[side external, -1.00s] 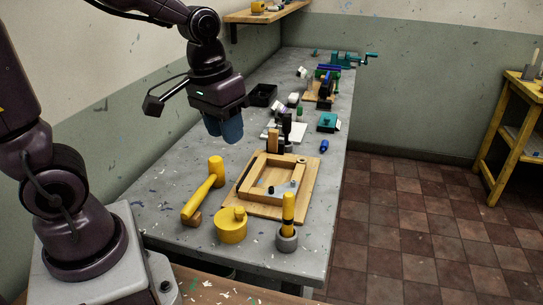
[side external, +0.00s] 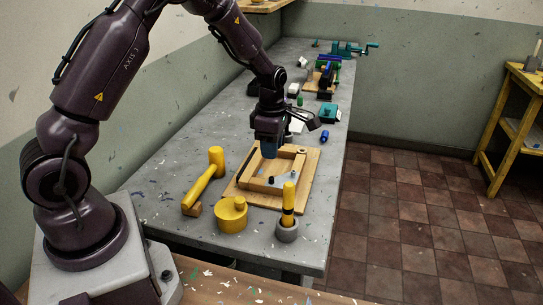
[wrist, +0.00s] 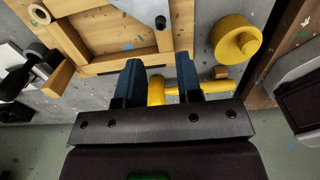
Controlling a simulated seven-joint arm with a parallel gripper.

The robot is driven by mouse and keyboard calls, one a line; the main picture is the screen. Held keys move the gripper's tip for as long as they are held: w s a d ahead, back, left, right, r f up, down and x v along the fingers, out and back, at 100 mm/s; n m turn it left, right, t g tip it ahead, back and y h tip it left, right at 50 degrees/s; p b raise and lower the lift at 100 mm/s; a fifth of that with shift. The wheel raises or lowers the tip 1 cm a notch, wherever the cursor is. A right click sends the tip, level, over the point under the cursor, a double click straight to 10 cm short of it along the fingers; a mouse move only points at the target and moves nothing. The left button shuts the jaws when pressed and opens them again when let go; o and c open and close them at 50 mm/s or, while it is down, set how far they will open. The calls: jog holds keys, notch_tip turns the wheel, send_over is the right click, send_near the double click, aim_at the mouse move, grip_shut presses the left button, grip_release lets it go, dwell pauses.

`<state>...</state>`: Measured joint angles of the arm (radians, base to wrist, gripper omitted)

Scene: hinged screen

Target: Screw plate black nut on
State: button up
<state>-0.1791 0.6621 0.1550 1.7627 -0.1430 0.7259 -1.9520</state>
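The wooden frame (side external: 245,193) lies on the bench, and the grey plate (side external: 284,183) sits at its near side. Small dark fittings stand at the plate; one dark fitting (wrist: 160,22) shows on the plate (wrist: 142,8) at the top of the wrist view. I cannot tell which of them is the black nut. My gripper (side external: 268,152) points down over the far left part of the frame, beyond the plate. In the wrist view its blue fingers (wrist: 158,72) are apart, with nothing held between them.
A yellow mallet (side external: 205,185) lies left of the frame. A blue piece (side external: 325,136) and a teal block (side external: 328,112) lie beyond the frame.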

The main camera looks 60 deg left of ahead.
aim_at(272, 178)
notch_tip(272, 178, down, 8)
jog(key=shift+f, duration=0.3)
jog(key=shift+c, duration=0.8)
grip_shut()
jog(key=m, duration=0.4)
jog(key=shift+m, duration=0.4)
jog(key=m, duration=0.5)
jog(key=shift+m, duration=0.3)
jog(key=m, duration=0.5)
jog(key=shift+m, duration=0.4)
jog(key=m, duration=1.2)
jog(key=shift+m, duration=0.3)
jog(key=m, duration=1.2)
jog(key=shift+o, duration=1.7)
grip_release()
jog(key=shift+m, duration=0.3)
